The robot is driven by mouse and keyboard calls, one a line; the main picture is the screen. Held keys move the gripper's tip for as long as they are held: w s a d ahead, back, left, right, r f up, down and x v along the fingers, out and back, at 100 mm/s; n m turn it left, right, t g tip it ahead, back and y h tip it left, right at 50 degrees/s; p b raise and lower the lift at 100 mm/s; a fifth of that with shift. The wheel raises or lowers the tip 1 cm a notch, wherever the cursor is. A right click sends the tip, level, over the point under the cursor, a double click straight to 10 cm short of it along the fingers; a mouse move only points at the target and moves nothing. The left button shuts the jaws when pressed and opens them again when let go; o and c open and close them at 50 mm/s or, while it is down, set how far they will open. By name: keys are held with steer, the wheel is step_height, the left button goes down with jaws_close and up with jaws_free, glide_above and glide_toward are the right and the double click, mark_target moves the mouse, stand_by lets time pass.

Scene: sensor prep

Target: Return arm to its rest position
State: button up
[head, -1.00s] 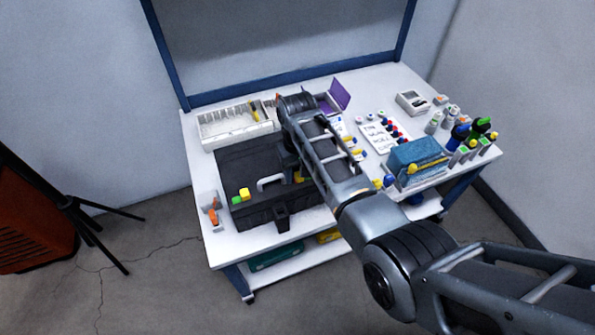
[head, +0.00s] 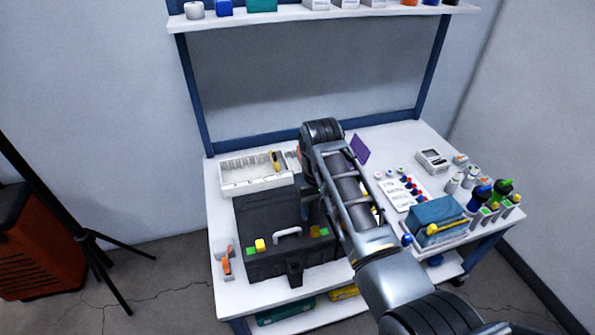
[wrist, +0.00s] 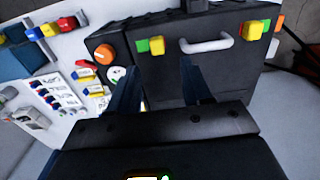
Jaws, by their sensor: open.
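My gripper (wrist: 162,85) shows in the wrist view with its two dark fingers spread apart and nothing between them. It hangs near the black case, whose front with a white handle lies beyond the fingertips.
A white divided tray (head: 235,187) lies behind the case. A blue box (head: 437,212), a label sheet (head: 398,193) and several bottles crowd the bench's right side. An upper shelf (head: 330,17) spans the back. A black tripod (head: 93,250) stands on the floor at left.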

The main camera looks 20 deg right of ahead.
steer(key=s+d+f+t, duration=0.2)
steer(key=s+f, duration=0.4)
steer(key=s, duration=0.2)
steer(key=s+d+f+t, duration=0.2)
steer(key=s+f+t, duration=0.1)
steer(key=s+f, duration=0.45)
steer(key=s+r+t, duration=0.4)
steer(key=s, duration=1)
steer(key=s+r+t, duration=0.3)
steer(key=s+r, duration=0.5)
steer(key=r, duration=0.5)
steer(key=s+a+r+t, duration=0.1)
steer(key=s+r+t, duration=0.2)
steer(key=s+r, duration=0.6)
step_height(320, 180, up, 4)
steer(key=shift+a+f, duration=0.15)
steer(key=shift+o, duration=0.4)
